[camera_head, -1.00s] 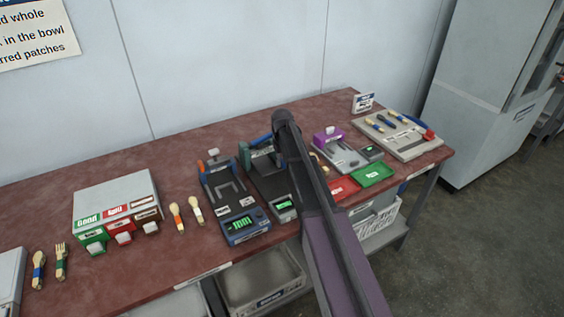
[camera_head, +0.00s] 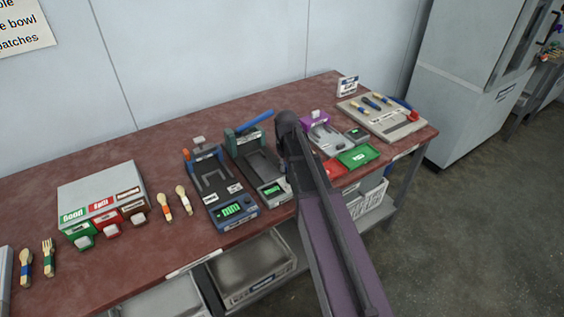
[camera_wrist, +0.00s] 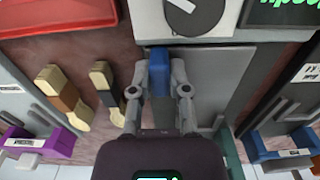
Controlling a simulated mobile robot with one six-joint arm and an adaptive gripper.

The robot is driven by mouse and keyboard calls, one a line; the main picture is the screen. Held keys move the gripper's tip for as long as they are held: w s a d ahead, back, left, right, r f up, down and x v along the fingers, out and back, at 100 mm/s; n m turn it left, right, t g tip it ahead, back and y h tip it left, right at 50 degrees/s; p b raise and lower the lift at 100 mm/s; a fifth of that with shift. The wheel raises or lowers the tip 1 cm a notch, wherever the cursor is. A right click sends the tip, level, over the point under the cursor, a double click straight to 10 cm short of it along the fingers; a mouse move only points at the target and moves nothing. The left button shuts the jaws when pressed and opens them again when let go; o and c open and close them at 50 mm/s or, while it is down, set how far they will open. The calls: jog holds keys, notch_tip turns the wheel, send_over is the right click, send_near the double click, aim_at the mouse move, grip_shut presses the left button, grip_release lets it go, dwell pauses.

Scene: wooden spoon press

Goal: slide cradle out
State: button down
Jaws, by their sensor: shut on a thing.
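In the wrist view my gripper (camera_wrist: 158,92) is shut on a small blue block (camera_wrist: 158,68), with one finger on each side. The block is at the near end of a flat grey plate (camera_wrist: 210,80), which looks like part of the green press's cradle. I cannot tell how the block and plate join. In the head view the green press (camera_head: 240,143) has a long blue bar at its top (camera_head: 254,122) and a grey bed (camera_head: 262,166). My arm hides my gripper and the bed's right side there.
The blue press (camera_head: 203,176) stands left of the green one, and the purple press (camera_head: 318,122) stands to the right. Two wooden utensils (camera_wrist: 60,95) lie left of my gripper in the wrist view. A red tray (camera_wrist: 55,20) and a green tray (camera_head: 358,156) are close by.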

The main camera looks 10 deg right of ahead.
jog(key=shift+s, duration=0.3)
jog(key=c, duration=0.6)
grip_release()
jog(key=shift+d, duration=0.1)
jog(key=shift+w, duration=0.2)
